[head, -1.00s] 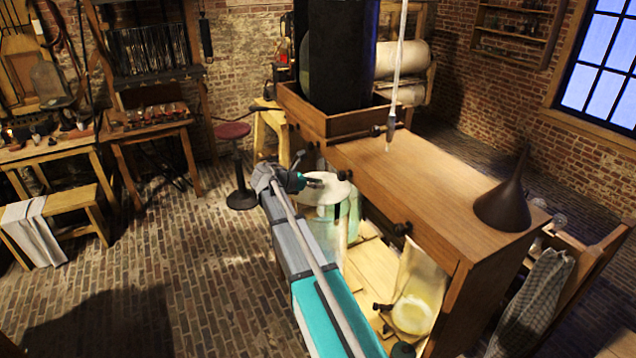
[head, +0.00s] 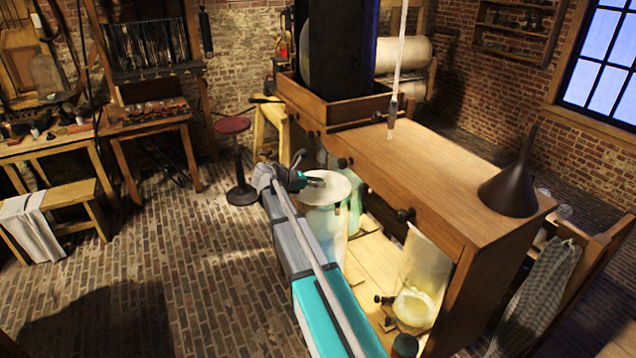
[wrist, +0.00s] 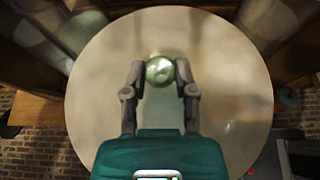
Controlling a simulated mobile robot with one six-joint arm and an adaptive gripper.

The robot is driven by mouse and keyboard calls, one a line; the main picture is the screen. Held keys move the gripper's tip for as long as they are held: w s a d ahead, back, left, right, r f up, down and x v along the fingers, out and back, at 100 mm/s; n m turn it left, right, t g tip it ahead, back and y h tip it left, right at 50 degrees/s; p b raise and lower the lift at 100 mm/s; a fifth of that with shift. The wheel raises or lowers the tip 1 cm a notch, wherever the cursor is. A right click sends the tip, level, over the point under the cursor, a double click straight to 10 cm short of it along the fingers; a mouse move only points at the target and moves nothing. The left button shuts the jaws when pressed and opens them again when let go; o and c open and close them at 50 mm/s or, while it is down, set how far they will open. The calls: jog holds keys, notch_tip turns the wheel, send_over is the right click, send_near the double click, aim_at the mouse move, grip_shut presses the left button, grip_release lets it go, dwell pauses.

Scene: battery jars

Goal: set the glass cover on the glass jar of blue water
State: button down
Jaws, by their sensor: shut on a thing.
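The glass cover (head: 328,190) is a pale round disc, held level. Its greenish glass knob (wrist: 160,71) sits between the two fingers of my gripper (head: 318,181), which is shut on it. In the wrist view the cover (wrist: 100,85) fills most of the picture and hides what is below. In the head view a clear glass jar (head: 324,222) shows directly under the cover, partly behind my arm. I cannot tell whether cover and rim touch. A jar with a blue-green tint (head: 356,205) stands just behind, partly hidden by the cover.
A wooden cabinet (head: 440,185) stands close on the right, with knobs along its upper edge and a dark funnel (head: 510,190) on top. A jar of yellowish liquid (head: 420,290) stands on the low shelf (head: 368,265). Open brick floor lies left.

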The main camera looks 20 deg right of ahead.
jog(key=shift+f+b, duration=0.45)
jog(key=shift+f, duration=0.2)
jog(key=shift+d, duration=0.8)
dwell(1.3)
jog(key=shift+f+b, duration=0.6)
dwell(0.4)
jog(key=c, duration=0.7)
grip_release()
jog(key=shift+a, duration=0.15)
jog(key=shift+p+v, duration=2.15)
jog(key=shift+v, duration=3.25)
jog(key=shift+r, duration=0.1)
